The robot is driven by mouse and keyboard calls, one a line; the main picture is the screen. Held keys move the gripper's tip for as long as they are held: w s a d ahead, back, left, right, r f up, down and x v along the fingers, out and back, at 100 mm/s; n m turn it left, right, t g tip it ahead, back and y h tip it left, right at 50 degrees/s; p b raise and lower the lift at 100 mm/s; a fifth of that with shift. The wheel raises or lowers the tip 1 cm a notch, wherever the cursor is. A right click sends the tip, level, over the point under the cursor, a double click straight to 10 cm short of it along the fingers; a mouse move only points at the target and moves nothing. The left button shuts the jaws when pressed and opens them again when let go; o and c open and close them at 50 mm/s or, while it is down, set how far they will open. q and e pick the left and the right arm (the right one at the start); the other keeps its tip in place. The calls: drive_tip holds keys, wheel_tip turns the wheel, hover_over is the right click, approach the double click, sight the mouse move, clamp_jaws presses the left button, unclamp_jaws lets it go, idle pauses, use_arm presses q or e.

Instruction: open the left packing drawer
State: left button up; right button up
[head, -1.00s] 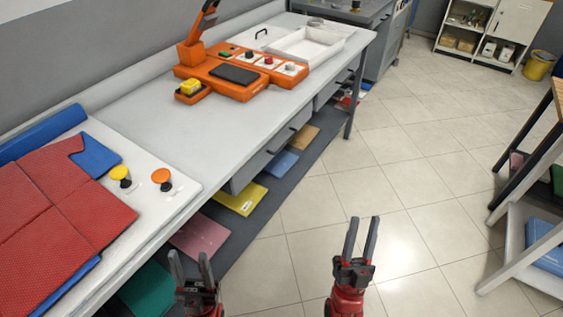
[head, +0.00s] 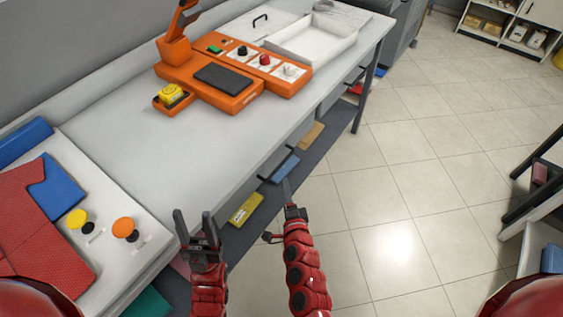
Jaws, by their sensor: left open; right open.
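The left packing drawer (head: 301,130) sits under the front edge of the white table and looks shut. Its dark bar handle (head: 266,180) is partly visible near my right gripper. My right gripper (head: 287,189) is open, with its fingers pointing toward the handle. They overlap the handle area in the picture; I cannot tell whether they touch it. My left gripper (head: 194,216) is open and empty, in front of the table edge to the left of the drawer. A second drawer (head: 333,96) is further along to the right.
The white table (head: 150,150) carries an orange station (head: 210,85) and a white tray (head: 312,42). A lower shelf (head: 243,236) holds several coloured packets, including a yellow one (head: 245,208). The tiled floor (head: 400,190) is clear. A side table (head: 540,190) stands at right.

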sight(282, 163)
drive_tip(key=p+x, duration=0.1)
drive_tip(key=x, duration=1)
drive_tip(key=shift+w, duration=0.25)
drive_tip(key=shift+w+f, duration=0.1)
drive_tip(key=shift+w, duration=0.05)
clamp_jaws()
idle(0.8)
